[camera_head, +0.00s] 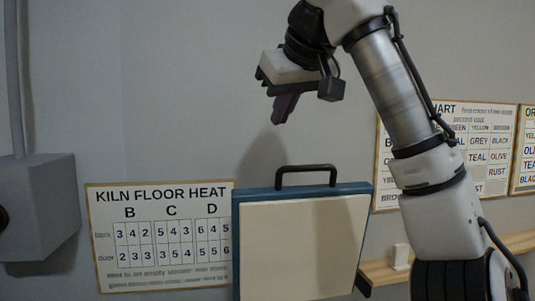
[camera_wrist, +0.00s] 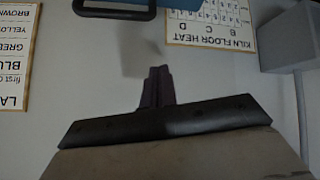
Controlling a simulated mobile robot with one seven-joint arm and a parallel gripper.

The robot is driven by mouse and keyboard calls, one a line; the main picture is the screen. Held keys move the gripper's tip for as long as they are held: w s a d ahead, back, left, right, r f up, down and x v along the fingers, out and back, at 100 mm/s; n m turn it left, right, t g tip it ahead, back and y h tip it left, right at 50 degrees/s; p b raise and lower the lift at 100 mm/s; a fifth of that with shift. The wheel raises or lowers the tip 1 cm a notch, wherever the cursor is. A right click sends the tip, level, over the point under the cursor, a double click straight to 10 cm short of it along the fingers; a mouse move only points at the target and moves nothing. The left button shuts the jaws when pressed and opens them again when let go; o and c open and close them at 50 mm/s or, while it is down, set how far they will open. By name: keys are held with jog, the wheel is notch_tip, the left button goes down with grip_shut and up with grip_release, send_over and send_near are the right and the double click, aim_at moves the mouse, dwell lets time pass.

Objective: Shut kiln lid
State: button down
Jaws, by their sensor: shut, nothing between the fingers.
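The kiln lid (camera_head: 305,245) stands raised and upright in the head view, with a cream inner face and a blue rim. A black bar handle (camera_head: 306,170) sits on its top edge. The handle also shows at the top of the wrist view (camera_wrist: 114,12), beside a bit of the blue rim. My gripper (camera_head: 284,110) is above the lid and a little left of the handle, apart from both. Its fingers point down and are shut and empty; they also show in the wrist view (camera_wrist: 157,75). The kiln body is out of view.
A "KILN FLOOR HEAT" chart (camera_head: 162,235) hangs on the wall left of the lid. A grey box with a pipe (camera_head: 38,205) is at the far left. More charts (camera_head: 490,150) and a wooden shelf (camera_head: 385,272) with a small white item (camera_head: 400,256) are at the right.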

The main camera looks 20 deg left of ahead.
aim_at(279, 170)
jog(key=w+a+f+p, duration=0.1)
jog(key=f, duration=0.1)
jog(key=w+f+p, duration=0.1)
jog(key=f, duration=0.2)
jog(key=w+a+f+p, duration=0.1)
jog(key=f, duration=0.2)
jog(key=shift+w+a, duration=0.3)
jog(key=shift+w, duration=0.1)
jog(key=shift+s+d+f, duration=0.2)
jog(key=shift+s+d, duration=0.05)
jog(key=shift+d, duration=0.05)
jog(key=shift+d+f, duration=0.1)
jog(key=shift+f, duration=0.05)
